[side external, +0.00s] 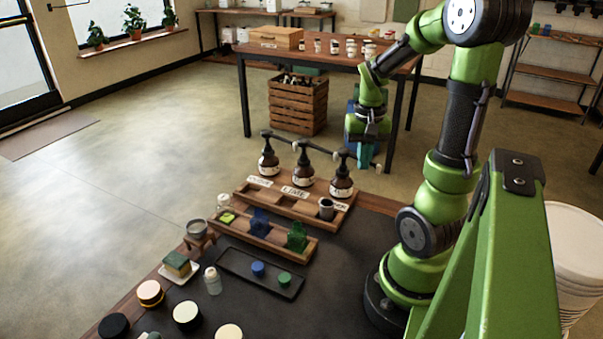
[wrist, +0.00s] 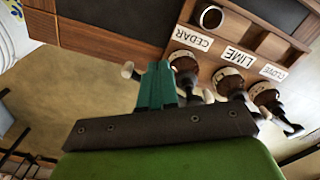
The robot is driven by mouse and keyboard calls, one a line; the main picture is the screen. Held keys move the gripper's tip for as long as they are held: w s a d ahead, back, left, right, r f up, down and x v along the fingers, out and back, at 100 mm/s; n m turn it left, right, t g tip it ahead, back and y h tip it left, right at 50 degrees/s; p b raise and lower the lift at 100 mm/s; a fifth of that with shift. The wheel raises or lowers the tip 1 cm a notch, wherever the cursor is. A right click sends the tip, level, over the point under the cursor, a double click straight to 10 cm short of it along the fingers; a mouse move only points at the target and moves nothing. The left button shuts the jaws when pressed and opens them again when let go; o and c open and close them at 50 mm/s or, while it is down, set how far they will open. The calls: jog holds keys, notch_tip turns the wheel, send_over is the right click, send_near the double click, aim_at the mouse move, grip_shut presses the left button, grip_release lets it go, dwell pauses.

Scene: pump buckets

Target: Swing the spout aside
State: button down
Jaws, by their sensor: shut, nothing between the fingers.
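Three brown pump bottles stand in a wooden rack (side external: 300,208): clove (side external: 268,164), lime (side external: 303,172) and cedar (side external: 341,184). Their black spouts all point right, with pale tips. My gripper (side external: 366,163) is shut and empty, its teal fingers pointing down at the cedar bottle's spout (side external: 348,156). In the wrist view the shut fingers (wrist: 157,85) are left of the cedar bottle (wrist: 184,62), between it and a pale spout tip (wrist: 127,69). The fingers hide part of that spout; I cannot tell whether they touch it. The lime bottle (wrist: 228,82) is farther right.
A cup (side external: 326,208) sits in the rack in front of cedar. A lower wooden tray (side external: 262,238) holds blue and green pieces. A black tray (side external: 262,272) and several jars lie nearer. Open floor lies behind the rack.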

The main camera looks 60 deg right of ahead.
dwell(0.4)
notch_tip(320, 180, up, 7)
jog(key=shift+w+a, duration=0.25)
jog(key=shift+a, duration=0.2)
dwell(0.5)
jog(key=shift+d, duration=0.1)
